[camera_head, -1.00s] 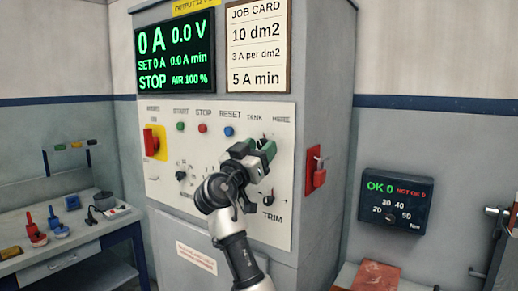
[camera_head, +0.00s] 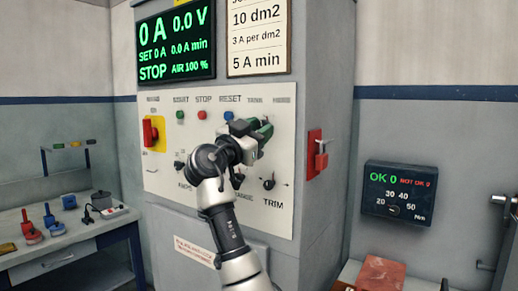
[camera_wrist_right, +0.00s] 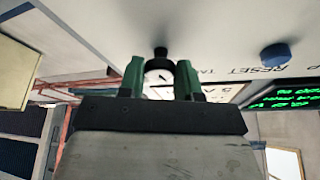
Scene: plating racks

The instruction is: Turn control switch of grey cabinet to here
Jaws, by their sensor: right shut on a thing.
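The grey cabinet (camera_head: 326,70) stands in the middle of the head view with a white control panel (camera_head: 160,184) on its front. My right gripper (camera_head: 257,129) is at the panel's upper right, under the TANK and HERE labels. Its green fingers are shut on the control switch, which they and the arm mostly hide in the head view. In the right wrist view the black switch (camera_wrist_right: 161,52) shows between the green fingers of the right gripper (camera_wrist_right: 160,78), against the panel. Its exact pointing direction cannot be told. My left gripper is not in view.
A blue RESET button (camera_head: 228,115) is just left of the gripper, and the TRIM knob (camera_head: 268,184) is below it. A red switch (camera_head: 317,155) sticks out from the cabinet's right side. A blue bench (camera_head: 88,240) stands at left.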

